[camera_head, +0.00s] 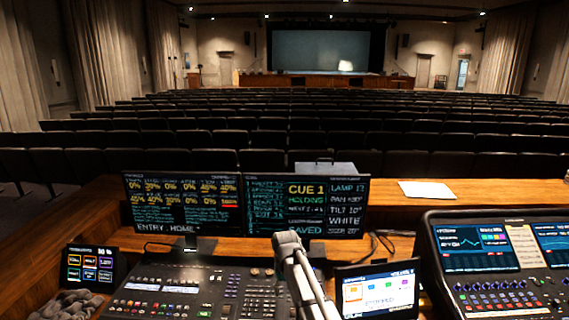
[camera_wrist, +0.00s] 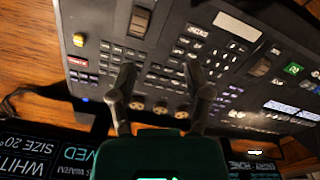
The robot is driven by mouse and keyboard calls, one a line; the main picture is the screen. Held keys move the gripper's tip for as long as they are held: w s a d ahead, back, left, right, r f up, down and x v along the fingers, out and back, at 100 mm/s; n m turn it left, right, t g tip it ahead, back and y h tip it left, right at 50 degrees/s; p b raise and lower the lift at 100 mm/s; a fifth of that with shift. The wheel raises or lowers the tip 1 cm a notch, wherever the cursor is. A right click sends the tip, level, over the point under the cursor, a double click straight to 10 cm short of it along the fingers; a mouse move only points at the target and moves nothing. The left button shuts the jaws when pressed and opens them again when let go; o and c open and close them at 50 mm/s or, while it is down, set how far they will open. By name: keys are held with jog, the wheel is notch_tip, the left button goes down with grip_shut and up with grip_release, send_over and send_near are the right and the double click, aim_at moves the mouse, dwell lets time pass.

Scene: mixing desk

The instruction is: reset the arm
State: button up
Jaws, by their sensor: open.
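My gripper (camera_wrist: 160,85) is open and empty in the wrist view, its two dark fingers apart above the lighting console (camera_wrist: 160,60). Keys, knobs and faders of the console show between and around the fingers. In the head view my arm rises at the bottom centre, in front of the console (camera_head: 215,290); my fingers cannot be made out there. Whether the fingertips touch the console cannot be told.
Two monitors (camera_head: 183,203) (camera_head: 305,207) stand behind the console. A small tablet screen (camera_head: 378,291) is right of my arm, and a sound desk (camera_head: 495,262) is further right. A small touch panel (camera_head: 90,265) is at left. Paper (camera_head: 427,190) lies on the clear wooden ledge.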

jog(key=s+d+m, duration=0.4)
jog(key=s+d, duration=1.2)
jog(key=s, duration=0.5)
jog(key=f+b, duration=0.9)
jog(key=shift+d+f, duration=0.15)
jog(key=shift+d, duration=0.15)
dwell(2.3)
jog(key=shift+s, duration=0.1)
jog(key=shift+c, duration=0.4)
